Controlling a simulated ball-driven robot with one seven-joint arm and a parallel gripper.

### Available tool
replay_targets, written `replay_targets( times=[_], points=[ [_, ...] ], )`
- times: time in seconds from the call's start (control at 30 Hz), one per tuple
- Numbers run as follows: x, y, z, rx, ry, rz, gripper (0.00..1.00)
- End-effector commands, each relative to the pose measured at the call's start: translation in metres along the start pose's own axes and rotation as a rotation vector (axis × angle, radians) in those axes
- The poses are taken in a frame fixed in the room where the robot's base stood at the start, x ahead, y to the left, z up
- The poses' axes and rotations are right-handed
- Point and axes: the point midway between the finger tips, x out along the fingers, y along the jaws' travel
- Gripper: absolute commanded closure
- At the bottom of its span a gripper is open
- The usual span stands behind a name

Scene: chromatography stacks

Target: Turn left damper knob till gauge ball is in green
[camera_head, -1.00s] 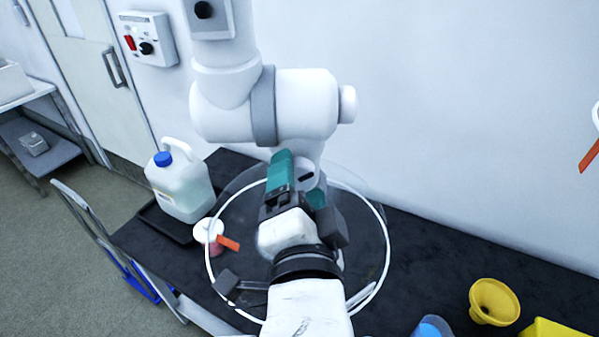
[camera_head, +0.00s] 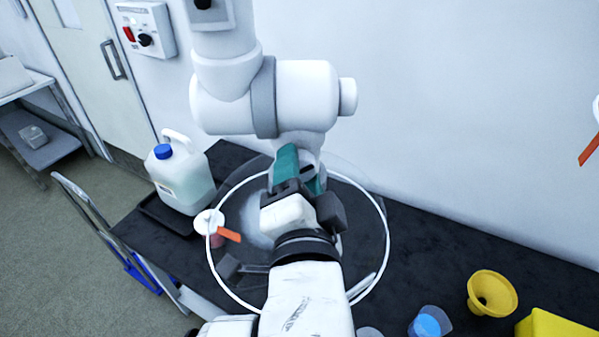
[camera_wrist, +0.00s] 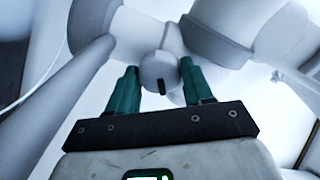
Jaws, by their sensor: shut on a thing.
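The left damper knob (camera_wrist: 158,72) is a pale round knob with a dark mark, on a joint of the white jointed extraction arm (camera_head: 300,95). My gripper (camera_head: 303,163) has teal fingers. In the wrist view my gripper (camera_wrist: 161,75) has one finger on each side of the knob and is shut on it. In the head view my fingers and wrist hide the knob. I cannot make out a gauge, its ball or a green zone in either view.
A clear hood with a white rim (camera_head: 384,262) hangs around my wrist, above a black bench (camera_head: 425,250). A jug with a blue cap (camera_head: 185,185) and a white piece with an orange tab (camera_head: 229,235) stand left. A yellow funnel (camera_head: 488,300) and blue cup (camera_head: 428,324) are right.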

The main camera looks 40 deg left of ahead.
Motion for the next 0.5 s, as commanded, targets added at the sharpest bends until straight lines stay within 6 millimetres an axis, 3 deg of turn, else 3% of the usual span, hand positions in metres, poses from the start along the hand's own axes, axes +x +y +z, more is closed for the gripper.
replay_targets(
  times=[0.17,0.5],
  points=[
    [0.0001,0.0011,-0.0002,-0.038,0.001,0.002,0.80],
    [0.0004,0.0014,-0.0013,-0.343,0.002,0.007,0.80]
  ],
)
